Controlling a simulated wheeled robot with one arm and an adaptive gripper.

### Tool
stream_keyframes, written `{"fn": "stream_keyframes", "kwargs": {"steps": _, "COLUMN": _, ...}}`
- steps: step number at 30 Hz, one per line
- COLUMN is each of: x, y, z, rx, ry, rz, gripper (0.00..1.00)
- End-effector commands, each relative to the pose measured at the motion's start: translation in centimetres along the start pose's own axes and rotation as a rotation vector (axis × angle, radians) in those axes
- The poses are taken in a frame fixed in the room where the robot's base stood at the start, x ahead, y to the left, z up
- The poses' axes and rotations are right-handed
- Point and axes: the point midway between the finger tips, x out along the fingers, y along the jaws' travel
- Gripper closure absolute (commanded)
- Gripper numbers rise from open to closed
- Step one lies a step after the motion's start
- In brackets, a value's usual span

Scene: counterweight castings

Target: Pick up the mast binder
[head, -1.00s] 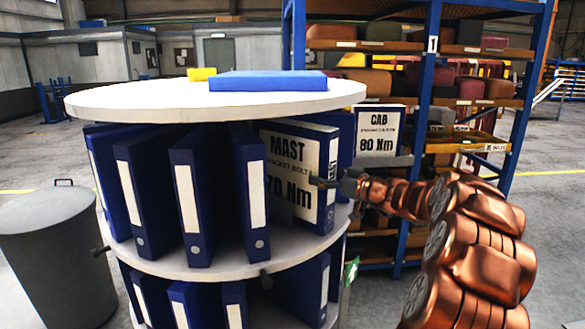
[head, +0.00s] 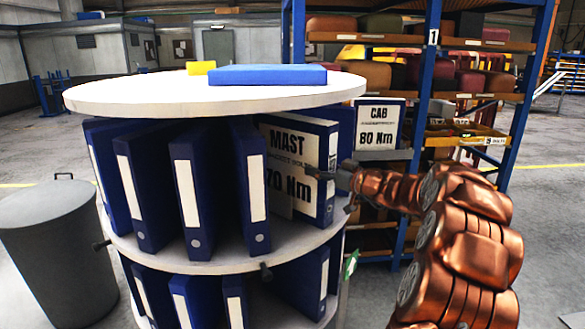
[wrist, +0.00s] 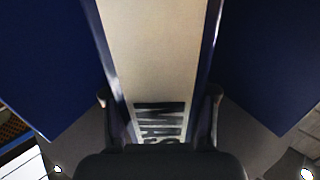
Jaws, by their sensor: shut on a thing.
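The mast binder (head: 327,204) is blue and stands upright at the right side of the carousel's upper tier. A white panel reading "MAST" and "70 Nm" (head: 290,150) shows on the side facing left. My gripper (head: 330,176) reaches in from the right and is shut on its spine. In the wrist view the pale spine label (wrist: 158,50) with dark letters runs between my fingers (wrist: 158,105), one on each side. The binder still rests on the shelf as far as I can see; the fingers partly cover its spine.
Several blue binders (head: 190,190) stand close by on the same tier. The round white top (head: 130,97) holds a flat blue binder (head: 268,75) and a yellow block (head: 202,68). A CAB sign (head: 378,112) and a shelf rack (head: 425,100) stand behind my arm. A grey bin (head: 55,240) is at left.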

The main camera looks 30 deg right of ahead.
Motion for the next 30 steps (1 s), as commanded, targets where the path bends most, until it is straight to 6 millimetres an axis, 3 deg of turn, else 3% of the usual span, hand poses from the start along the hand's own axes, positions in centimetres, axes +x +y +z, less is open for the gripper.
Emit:
{"fn": "stream_keyframes", "kwargs": {"steps": 7, "x": 0.0, "y": 0.0, "z": 0.0, "rx": 0.000, "ry": 0.000, "rz": 0.000, "gripper": 1.00}}
{"fn": "stream_keyframes", "kwargs": {"steps": 20, "x": 0.0, "y": 0.0, "z": -0.3, "rx": -0.001, "ry": 0.003, "rz": 0.000, "gripper": 1.00}}
{"fn": "stream_keyframes", "kwargs": {"steps": 30, "x": 0.1, "y": -0.1, "z": -3.2, "rx": -0.006, "ry": 0.004, "rz": -0.001, "gripper": 1.00}}
